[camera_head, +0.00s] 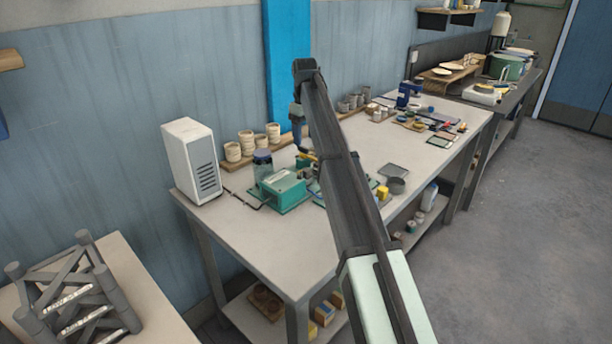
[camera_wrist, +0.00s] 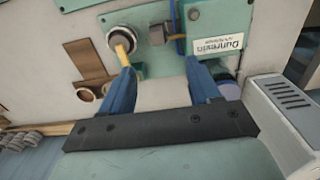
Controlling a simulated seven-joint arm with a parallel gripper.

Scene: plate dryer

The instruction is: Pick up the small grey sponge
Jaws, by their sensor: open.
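My gripper (camera_wrist: 160,72) is open in the wrist view, with its two blue fingers spread over the pale worktop. A pale grey, block-like patch (camera_wrist: 162,94) shows between the fingers. I cannot tell whether it is the small grey sponge, the worktop or part of my gripper. In the head view my arm reaches over the table, and its end is near the green device (camera_head: 283,190). My fingertips are too small to make out there. I cannot surely pick out the sponge in either view; my arm hides part of the table.
A white vented box (camera_head: 191,160) stands at the table's left end; it also shows in the wrist view (camera_wrist: 284,112). Pale cups (camera_head: 252,142) line the back. A round dial with a yellow handle (camera_wrist: 121,42) lies near the fingers.

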